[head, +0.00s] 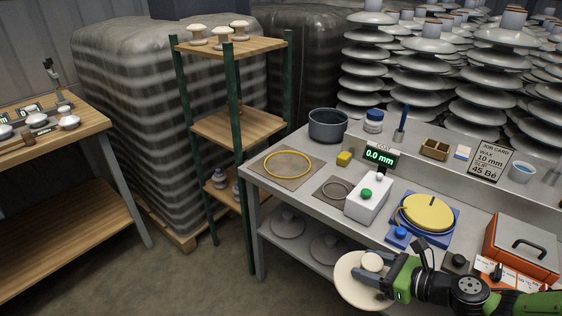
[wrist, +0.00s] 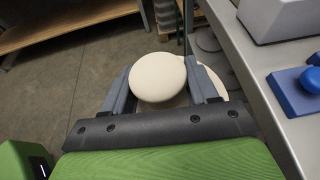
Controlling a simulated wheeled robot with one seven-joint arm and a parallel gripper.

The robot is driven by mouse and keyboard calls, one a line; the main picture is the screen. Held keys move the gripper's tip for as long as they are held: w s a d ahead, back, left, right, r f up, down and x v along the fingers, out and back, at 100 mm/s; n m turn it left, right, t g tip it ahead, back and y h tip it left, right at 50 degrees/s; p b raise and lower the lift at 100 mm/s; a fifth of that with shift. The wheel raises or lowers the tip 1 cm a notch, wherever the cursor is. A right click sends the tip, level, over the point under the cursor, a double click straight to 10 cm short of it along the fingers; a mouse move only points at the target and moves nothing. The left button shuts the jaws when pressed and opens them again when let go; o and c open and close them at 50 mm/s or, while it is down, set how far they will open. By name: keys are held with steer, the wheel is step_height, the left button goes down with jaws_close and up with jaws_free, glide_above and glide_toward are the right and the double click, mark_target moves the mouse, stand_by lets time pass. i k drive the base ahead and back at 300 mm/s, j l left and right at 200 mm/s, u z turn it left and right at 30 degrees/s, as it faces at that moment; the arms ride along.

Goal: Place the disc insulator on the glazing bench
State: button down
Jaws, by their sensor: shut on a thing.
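The disc insulator (head: 352,287) is cream, with a wide round plate and a smaller round cap on top. My gripper (head: 375,267) is shut on its cap and holds it in the air in front of the bench's near edge. In the wrist view the insulator's cap (wrist: 158,78) sits between the two fingers of my gripper (wrist: 160,82), with part of the plate showing below. The glazing bench (head: 310,193) is a grey metal table. On its left end lies a brown mat with a yellow ring (head: 266,166), empty inside.
A smaller mat with a grey ring (head: 325,188), a white box with a green knob (head: 366,205) and a blue-based yellow wheel (head: 427,212) stand on the bench. A pot (head: 327,125) is behind. Grey discs (head: 288,222) lie on its lower shelf. A wooden rack (head: 235,125) stands left.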

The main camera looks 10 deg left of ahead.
mark_target(287, 164)
steer(key=i+j+z, duration=0.1)
steer(key=j, duration=0.4)
steer(key=i+j+z, duration=0.1)
steer(key=j, duration=0.45)
steer(key=i+j+z, duration=0.1)
steer(key=j, duration=0.45)
steer(key=i+j, duration=0.1)
steer(key=j, duration=0.45)
steer(key=i+z, duration=0.05)
